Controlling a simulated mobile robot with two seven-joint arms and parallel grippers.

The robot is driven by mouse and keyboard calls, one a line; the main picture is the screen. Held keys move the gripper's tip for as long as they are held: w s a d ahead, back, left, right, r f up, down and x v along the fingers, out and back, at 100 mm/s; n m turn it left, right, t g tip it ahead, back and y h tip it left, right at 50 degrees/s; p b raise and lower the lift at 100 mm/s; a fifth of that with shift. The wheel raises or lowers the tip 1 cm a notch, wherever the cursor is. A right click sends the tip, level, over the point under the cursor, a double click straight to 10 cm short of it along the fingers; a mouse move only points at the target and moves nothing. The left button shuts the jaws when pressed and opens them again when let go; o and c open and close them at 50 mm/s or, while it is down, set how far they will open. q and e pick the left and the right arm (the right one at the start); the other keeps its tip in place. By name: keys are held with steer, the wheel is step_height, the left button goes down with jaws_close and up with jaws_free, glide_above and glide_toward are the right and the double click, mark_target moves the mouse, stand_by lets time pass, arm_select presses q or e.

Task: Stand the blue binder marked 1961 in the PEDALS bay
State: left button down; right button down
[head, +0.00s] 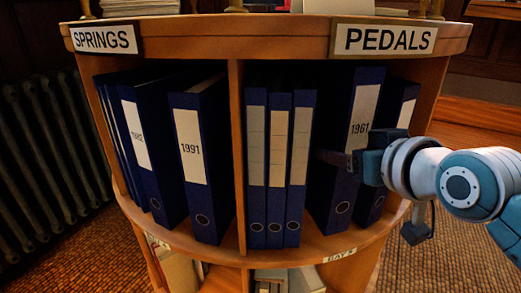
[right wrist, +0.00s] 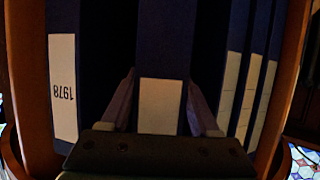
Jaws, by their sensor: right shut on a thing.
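The blue binder marked 1961 (head: 361,112) is upright inside the PEDALS bay, under the PEDALS sign (head: 384,39). My right gripper (head: 350,162) is shut on its spine from the front right. In the right wrist view the held binder (right wrist: 161,104) is between the two fingers, its white label partly hidden by the gripper. Its lower end is close to the shelf floor; I cannot tell whether it touches. My left gripper is not in view.
Three blue binders (head: 278,170) stand left of the held one. A binder marked 1978 (right wrist: 63,90) stands on its other side, partly hidden in the head view. A divider (head: 237,150) separates the SPRINGS bay, which holds several binders, including 1991 (head: 190,150).

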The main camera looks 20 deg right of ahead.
steer(key=shift+w+d, duration=0.1)
steer(key=shift+w, duration=0.6)
step_height(320, 180, down, 3)
steer(key=shift+f+b, duration=0.15)
steer(key=shift+b, duration=0.95)
steer(key=shift+f, duration=0.2)
steer(key=shift+c, duration=2)
jaws_free()
steer(key=shift+s+f, duration=0.1)
steer(key=shift+f, duration=0.05)
